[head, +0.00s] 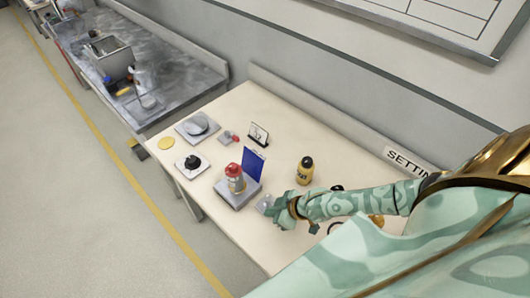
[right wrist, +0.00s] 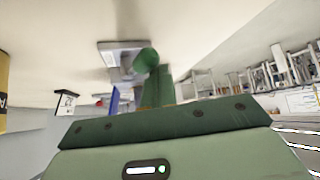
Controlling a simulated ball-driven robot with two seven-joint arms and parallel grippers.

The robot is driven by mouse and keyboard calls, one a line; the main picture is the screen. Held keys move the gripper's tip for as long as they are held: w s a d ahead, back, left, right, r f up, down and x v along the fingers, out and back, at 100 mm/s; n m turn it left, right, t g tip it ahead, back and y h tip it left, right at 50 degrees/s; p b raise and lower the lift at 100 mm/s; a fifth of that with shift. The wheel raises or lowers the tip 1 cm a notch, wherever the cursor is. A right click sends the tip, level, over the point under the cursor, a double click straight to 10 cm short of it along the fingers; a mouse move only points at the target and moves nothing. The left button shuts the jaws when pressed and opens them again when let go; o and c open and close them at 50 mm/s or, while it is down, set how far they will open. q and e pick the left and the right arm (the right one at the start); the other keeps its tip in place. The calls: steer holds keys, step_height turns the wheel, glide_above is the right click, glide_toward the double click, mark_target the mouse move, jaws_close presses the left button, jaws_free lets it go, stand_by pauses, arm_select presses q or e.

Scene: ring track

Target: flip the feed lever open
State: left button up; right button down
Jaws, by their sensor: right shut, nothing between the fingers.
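A small feeder unit with a grey base (head: 238,196) stands on the cream table, with a red-capped clear container (head: 235,178) and an upright blue panel (head: 253,164). My right gripper (head: 272,210) is shut and empty, just right of the unit's base. A small pale grey piece (head: 264,203) shows between the unit and my fingers. I cannot tell for sure whether it is the feed lever or whether my fingers touch it. In the right wrist view, my green finger (right wrist: 148,65) overlaps the grey unit (right wrist: 122,52). My left gripper is not in view.
A yellow-and-black bottle (head: 305,171) stands right of the unit, close to my right forearm.

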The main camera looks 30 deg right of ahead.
steer(key=shift+s+d, duration=0.15)
steer(key=shift+d, duration=0.55)
